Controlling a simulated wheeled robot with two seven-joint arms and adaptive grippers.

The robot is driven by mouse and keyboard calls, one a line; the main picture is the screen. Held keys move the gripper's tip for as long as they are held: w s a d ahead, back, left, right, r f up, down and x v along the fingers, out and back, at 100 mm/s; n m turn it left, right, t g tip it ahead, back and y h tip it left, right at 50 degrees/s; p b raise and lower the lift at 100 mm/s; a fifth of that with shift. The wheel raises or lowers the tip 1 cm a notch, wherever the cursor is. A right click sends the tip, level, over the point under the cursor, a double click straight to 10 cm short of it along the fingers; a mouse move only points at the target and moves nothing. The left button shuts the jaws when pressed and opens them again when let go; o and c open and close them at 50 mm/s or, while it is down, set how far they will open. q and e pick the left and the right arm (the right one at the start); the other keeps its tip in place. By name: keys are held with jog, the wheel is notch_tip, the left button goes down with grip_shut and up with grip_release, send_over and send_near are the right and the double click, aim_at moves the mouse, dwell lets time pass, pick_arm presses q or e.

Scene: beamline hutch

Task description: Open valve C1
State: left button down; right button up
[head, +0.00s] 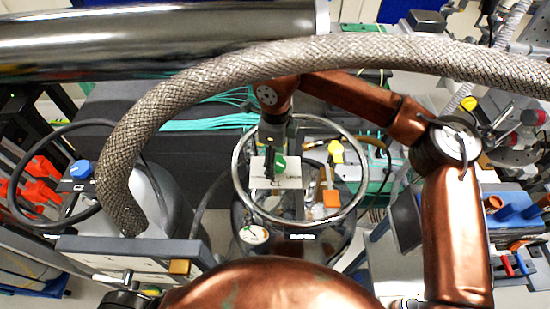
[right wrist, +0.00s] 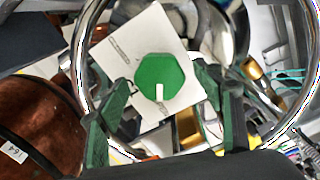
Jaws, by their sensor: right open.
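A green faceted knob with a white pointer mark (right wrist: 160,76) sits on a white square plate (right wrist: 128,45). In the head view the green knob (head: 280,164) is inside a chrome ring (head: 236,180) on a dark vessel (head: 300,250). Its label is not readable. My right gripper (head: 271,160) reaches down from above at the knob. In the right wrist view its two dark green fingers (right wrist: 165,98) are apart, one on each side of the knob's lower part. Contact cannot be told. My left gripper is not in view.
A blue knob marked C2 (head: 81,169) tops a grey cylinder (head: 160,200) at left. A thick braided hose (head: 250,65) arches across the front of the view. The chrome ring surrounds my right gripper. A gauge (head: 254,234) and an orange block (head: 331,198) are close by.

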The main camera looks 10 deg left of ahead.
notch_tip(320, 180, up, 12)
dwell(0.6)
dwell(0.4)
